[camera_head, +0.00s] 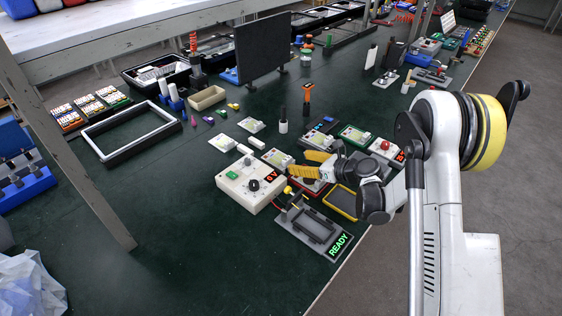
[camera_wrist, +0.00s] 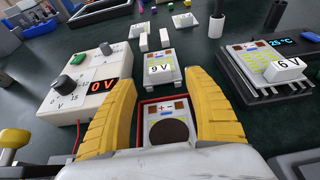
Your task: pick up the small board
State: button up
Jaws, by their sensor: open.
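A small pale board (camera_wrist: 168,130) with red and blue marks and a dark round part lies in a red-rimmed tray (camera_wrist: 141,107) in the wrist view. My gripper (camera_wrist: 165,95) is open, its yellow ribbed fingers on either side of that tray, with nothing held. In the head view my gripper (camera_head: 312,163) is over the red tray, mostly covering the board. Another small board (camera_wrist: 158,68), marked 9 V, lies just beyond; it also shows in the head view (camera_head: 277,159). Whether the fingers touch the board or tray I cannot tell.
A white power supply (camera_head: 251,183) reading 0 V stands close on the left. A dark unit (camera_wrist: 270,68) with a 6 V block is on the right. A yellow-rimmed tray (camera_head: 341,201) and a READY fixture (camera_head: 315,229) are near the table edge.

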aim_at(289, 160)
jog(key=b+x, duration=0.3)
jog(key=x, duration=0.4)
jog(key=shift+a+f, duration=0.1)
jog(key=shift+f, duration=0.05)
jog(key=c, duration=1.3)
